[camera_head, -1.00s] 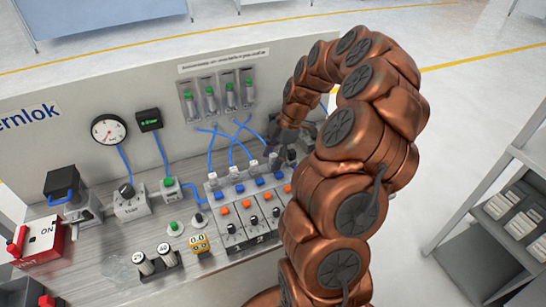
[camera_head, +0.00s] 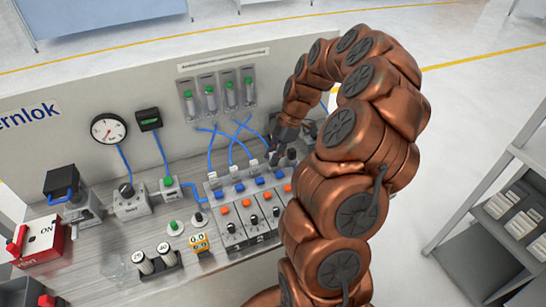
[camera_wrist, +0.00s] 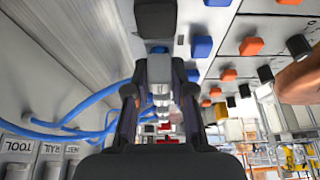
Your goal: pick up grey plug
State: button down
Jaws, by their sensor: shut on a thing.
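My gripper (camera_head: 280,144) reaches down to the back right of the valve block, its dark fingers close to the row of plugs there. In the wrist view my gripper (camera_wrist: 163,64) has its two dark fingers on either side of a light grey plug (camera_wrist: 160,88) and is shut on it. In the head view the fingers and arm hide most of that plug, and I cannot tell whether it still sits in its socket. A darker, blocky part (camera_wrist: 155,18) lies just beyond the fingertips in the wrist view.
The valve block (camera_head: 240,240) carries blue and orange buttons and black knobs. Blue hoses (camera_head: 211,150) run from its white fittings up the back panel. A gauge (camera_head: 109,129) and a red switch box (camera_head: 38,240) stand to the left. A shelf rack (camera_head: 500,200) stands right.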

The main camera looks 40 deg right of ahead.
aim_at(270, 155)
jog(key=shift+r+b, duration=1)
jog(key=shift+r, duration=0.6)
jog(key=s+b, duration=0.1)
jog(key=s, duration=0.4)
jog(key=s+r+b, duration=0.1)
jog(key=s+b, duration=0.1)
jog(key=s, duration=0.3)
jog(key=s+b, duration=0.2)
jog(key=s, duration=0.4)
jog(key=shift+d+r, duration=0.25)
jog(key=shift+d, duration=0.1)
